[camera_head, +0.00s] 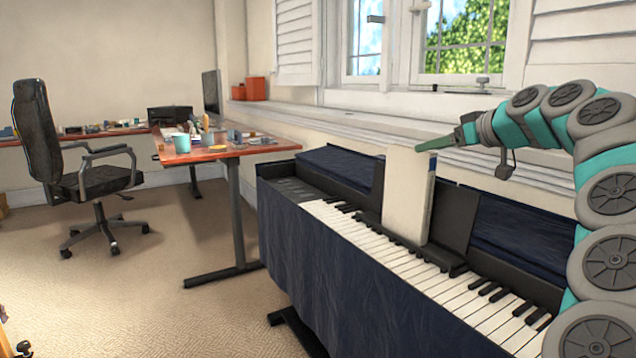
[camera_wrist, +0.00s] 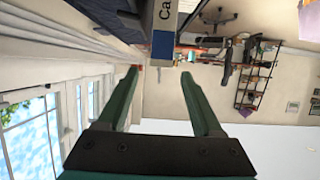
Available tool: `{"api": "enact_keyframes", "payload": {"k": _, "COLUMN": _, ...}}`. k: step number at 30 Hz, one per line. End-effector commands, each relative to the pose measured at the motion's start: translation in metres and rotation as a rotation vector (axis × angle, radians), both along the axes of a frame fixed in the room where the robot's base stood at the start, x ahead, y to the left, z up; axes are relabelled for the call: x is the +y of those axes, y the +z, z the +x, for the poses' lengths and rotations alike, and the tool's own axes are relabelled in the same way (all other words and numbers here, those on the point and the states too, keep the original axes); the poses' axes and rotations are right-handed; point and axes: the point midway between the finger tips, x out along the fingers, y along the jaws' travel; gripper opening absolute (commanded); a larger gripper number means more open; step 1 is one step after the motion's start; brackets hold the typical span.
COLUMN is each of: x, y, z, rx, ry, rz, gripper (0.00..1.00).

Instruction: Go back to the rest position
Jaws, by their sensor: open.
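My gripper (camera_head: 435,144) is at the end of my teal and grey arm, above the piano on the right of the head view. Its green fingers point left, at the top of a white book (camera_head: 407,195) that stands upright on the piano. In the wrist view my gripper (camera_wrist: 160,73) shows two green fingers spread apart with nothing held between them. The book's narrow side, with a blue band and the letters "Ca", shows in the wrist view (camera_wrist: 164,45) near the fingertips. I cannot tell whether a finger touches it.
The piano (camera_head: 330,270) stands below my arm. A windowsill (camera_head: 330,116) runs behind it. A desk (camera_head: 232,152) with cups and an office chair (camera_head: 92,180) are to the left. Carpet (camera_head: 130,290) is clear in front. A ladder shelf (camera_wrist: 255,75) shows in the wrist view.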

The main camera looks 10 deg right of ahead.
Motion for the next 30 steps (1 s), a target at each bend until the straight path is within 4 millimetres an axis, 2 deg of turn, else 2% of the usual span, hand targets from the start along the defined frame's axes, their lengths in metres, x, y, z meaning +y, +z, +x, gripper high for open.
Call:
{"api": "enact_keyframes", "payload": {"k": 2, "x": 0.007, "y": 0.014, "z": -0.003, "rx": -0.015, "ry": 0.012, "rz": -0.019, "gripper": 0.67}}
{"api": "enact_keyframes", "payload": {"k": 5, "x": 0.036, "y": 0.010, "z": -0.007, "rx": 0.017, "ry": 0.051, "rz": -0.019, "gripper": 0.67}}
{"api": "enact_keyframes", "payload": {"k": 8, "x": 0.076, "y": 0.002, "z": -0.016, "rx": 0.072, "ry": 0.101, "rz": -0.018, "gripper": 0.67}}
{"api": "enact_keyframes", "payload": {"k": 11, "x": 0.127, "y": -0.014, "z": -0.034, "rx": 0.159, "ry": 0.158, "rz": -0.017, "gripper": 0.67}}
{"api": "enact_keyframes", "payload": {"k": 15, "x": 0.191, "y": -0.049, "z": -0.070, "rx": 0.306, "ry": 0.212, "rz": -0.030, "gripper": 0.67}}
{"api": "enact_keyframes", "payload": {"k": 18, "x": 0.227, "y": -0.081, "z": -0.102, "rx": 0.422, "ry": 0.228, "rz": -0.048, "gripper": 0.67}}
{"api": "enact_keyframes", "payload": {"k": 21, "x": 0.253, "y": -0.116, "z": -0.137, "rx": 0.537, "ry": 0.224, "rz": -0.074, "gripper": 0.67}}
{"api": "enact_keyframes", "payload": {"k": 25, "x": 0.274, "y": -0.166, "z": -0.189, "rx": 0.694, "ry": 0.190, "rz": -0.112, "gripper": 0.67}}
{"api": "enact_keyframes", "payload": {"k": 30, "x": 0.279, "y": -0.232, "z": -0.262, "rx": 0.899, "ry": 0.095, "rz": -0.161, "gripper": 0.67}}
